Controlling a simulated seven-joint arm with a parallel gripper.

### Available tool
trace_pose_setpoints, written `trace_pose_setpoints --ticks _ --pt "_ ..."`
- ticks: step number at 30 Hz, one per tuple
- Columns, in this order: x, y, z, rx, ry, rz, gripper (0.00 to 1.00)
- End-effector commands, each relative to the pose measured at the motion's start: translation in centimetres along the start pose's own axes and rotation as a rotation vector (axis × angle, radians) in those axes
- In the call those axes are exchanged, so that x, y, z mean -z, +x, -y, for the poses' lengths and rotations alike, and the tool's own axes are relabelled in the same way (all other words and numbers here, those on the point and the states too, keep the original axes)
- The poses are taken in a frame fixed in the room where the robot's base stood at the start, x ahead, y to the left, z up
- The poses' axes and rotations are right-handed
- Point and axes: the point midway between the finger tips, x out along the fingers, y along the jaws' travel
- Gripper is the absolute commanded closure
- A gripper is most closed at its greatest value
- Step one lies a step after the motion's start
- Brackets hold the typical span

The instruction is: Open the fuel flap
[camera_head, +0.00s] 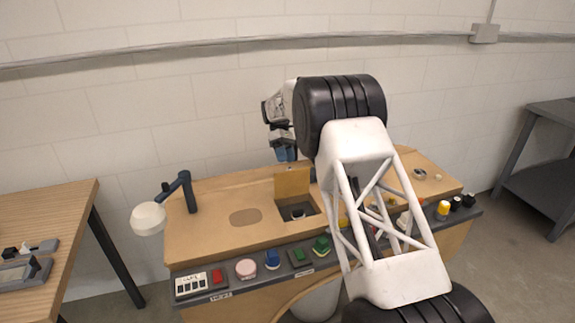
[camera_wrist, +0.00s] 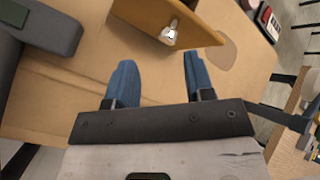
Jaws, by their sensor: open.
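The fuel flap (camera_head: 292,181) is a tan wooden plate standing raised at the back edge of a square recess (camera_head: 312,206) in the console top. A small dark and pale round part sits inside the recess. In the wrist view the flap (camera_wrist: 150,12) shows as a tan plate, with a small silver knob-like part (camera_wrist: 170,33) by its face. My gripper (camera_head: 286,153) is just above and behind the flap's top edge in the head view. In the wrist view its blue fingers (camera_wrist: 158,62) are spread apart with nothing between them; I cannot tell whether they touch the flap.
The wooden console (camera_head: 215,205) carries a row of coloured buttons and switches along its dark front edge. A dark lamp arm with a white shade (camera_head: 148,218) stands at its left end. A wall is close behind. My arm hides part of the console's right half.

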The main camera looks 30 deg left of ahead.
Motion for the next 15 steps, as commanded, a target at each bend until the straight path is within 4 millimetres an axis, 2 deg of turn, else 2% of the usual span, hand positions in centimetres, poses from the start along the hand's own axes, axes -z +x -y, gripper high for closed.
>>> trace_pose_setpoints --ticks 7,15 --pt "0.0 -2.8 -0.1 -0.001 0.0 -0.001 0.51" --pt "0.0 -3.7 0.0 0.001 0.0 0.001 0.51"
